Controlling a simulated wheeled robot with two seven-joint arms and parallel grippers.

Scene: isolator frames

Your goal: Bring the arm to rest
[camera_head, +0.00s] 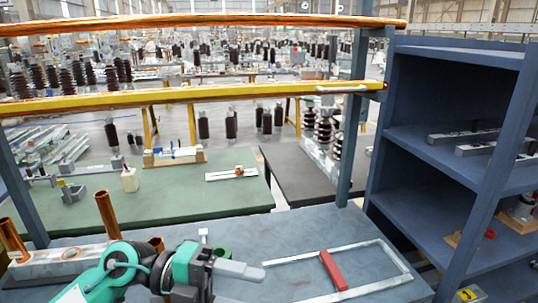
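My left arm, teal and grey, reaches in from the bottom left over the near blue-grey table (290,228). Its gripper (250,271) points right, low over the table. Its grey fingers show side-on, so I cannot tell whether they are parted, and no held object shows. The gripper's tip is close to the left end of a pale metal frame with a red block (332,270). My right gripper is out of view.
Copper-coloured tubes (107,214) stand on a pale metal part at the left. A blue shelf unit (424,165) holding metal parts rises at the right. A yellow bar (200,96) and an orange bar (200,21) cross above. The table's back middle is clear.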

